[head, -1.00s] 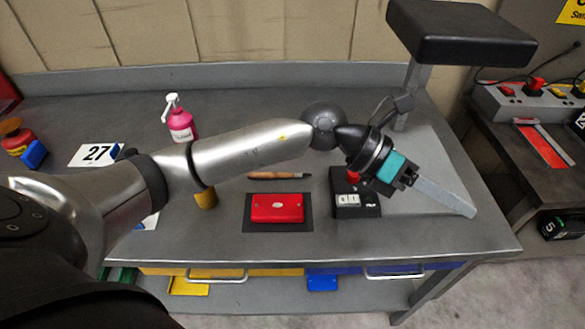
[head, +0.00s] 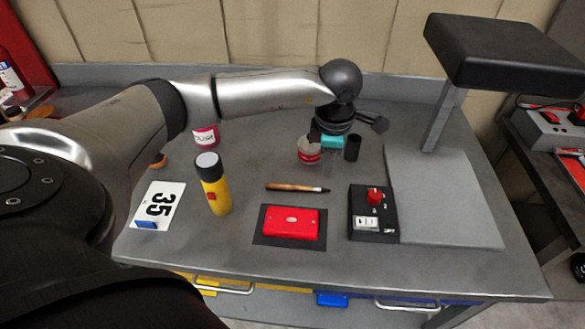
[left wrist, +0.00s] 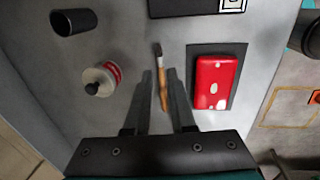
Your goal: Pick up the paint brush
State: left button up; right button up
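The paint brush (head: 290,187) lies flat on the grey table, wooden handle to the left and dark tip to the right. My left gripper (head: 331,163) points down above the table, behind the brush's tip end in the head view; its fingers show only faintly there. In the left wrist view the two fingers of the left gripper (left wrist: 160,72) are apart, and the brush (left wrist: 163,95) shows in the gap between them, below on the table. Nothing is held. My right gripper is not in view.
A red case (head: 291,223) on a dark mat lies in front of the brush. A black switch box (head: 372,225) stands to the right, a yellow flashlight (head: 215,190) to the left. A red-and-white round item (head: 309,157) and a black cup (head: 352,148) stand near the gripper.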

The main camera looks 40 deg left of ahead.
aim_at(323, 189)
pick_arm(q)
jog(key=f, duration=0.3)
jog(key=w+f, duration=0.1)
jog(key=f, duration=0.5)
jog(key=shift+w+a+f, duration=0.15)
jog(key=shift+a+f, duration=0.05)
jog(key=shift+a, duration=0.2)
grip_shut()
